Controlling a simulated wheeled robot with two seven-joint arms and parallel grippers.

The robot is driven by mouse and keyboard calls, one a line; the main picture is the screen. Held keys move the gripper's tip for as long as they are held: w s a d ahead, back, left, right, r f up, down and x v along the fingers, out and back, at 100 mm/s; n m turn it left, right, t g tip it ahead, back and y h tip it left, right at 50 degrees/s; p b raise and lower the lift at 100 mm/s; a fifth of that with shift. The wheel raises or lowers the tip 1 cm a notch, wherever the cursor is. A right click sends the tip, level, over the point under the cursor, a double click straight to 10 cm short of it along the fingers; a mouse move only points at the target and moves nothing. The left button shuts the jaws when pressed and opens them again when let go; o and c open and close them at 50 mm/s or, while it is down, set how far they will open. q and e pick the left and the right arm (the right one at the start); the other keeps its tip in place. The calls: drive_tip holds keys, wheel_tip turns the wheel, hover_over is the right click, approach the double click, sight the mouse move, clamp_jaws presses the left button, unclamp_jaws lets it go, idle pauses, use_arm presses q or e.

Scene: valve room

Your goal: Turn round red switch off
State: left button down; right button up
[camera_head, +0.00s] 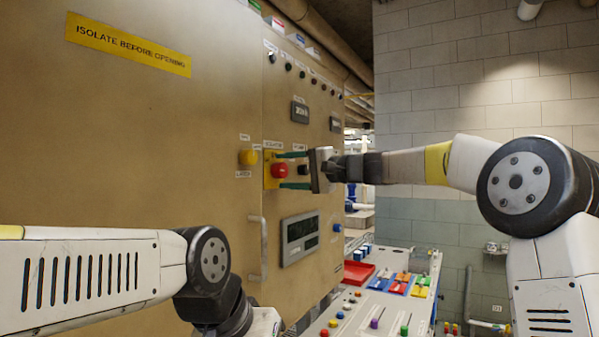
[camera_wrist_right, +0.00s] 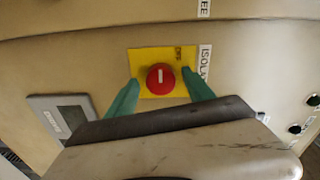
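The round red switch (camera_head: 279,170) sits on a yellow plate (camera_head: 268,183) on the tan cabinet front. In the right wrist view the red switch (camera_wrist_right: 160,77) shows a white mark pointing straight up, on its yellow plate (camera_wrist_right: 147,58). My right gripper (camera_head: 294,170) is open, with one green finger above the switch and one below in the head view. In the wrist view its fingers (camera_wrist_right: 160,88) stand on either side of the switch, with gaps showing. Whether the tips touch the plate is unclear. My left arm crosses the lower left; its gripper fingers are out of view.
A yellow knob (camera_head: 248,157) is left of the switch. A vertical handle (camera_head: 259,248) and a grey display panel (camera_head: 300,238) lie below. A sloped console (camera_head: 365,312) with coloured buttons and a red tray (camera_head: 358,272) stand at lower right. A block wall is behind.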

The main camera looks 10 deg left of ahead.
drive_tip(key=shift+d, duration=0.1)
drive_tip(key=v, duration=0.7)
drive_tip(key=shift+s+d, duration=0.15)
drive_tip(key=shift+d, duration=0.1)
drive_tip(key=s+d+f+n+h, duration=0.1)
drive_tip(key=s+d+f+h, duration=0.6)
drive_tip(key=s+d+f, duration=0.5)
drive_tip(key=s+d+f+n+h, duration=0.1)
drive_tip(key=s+d+f+h, duration=0.6)
drive_tip(key=s+d+f, duration=0.6)
drive_tip(key=s+f, duration=0.4)
drive_tip(key=s, duration=0.1)
drive_tip(key=shift+f+n+h, duration=0.3)
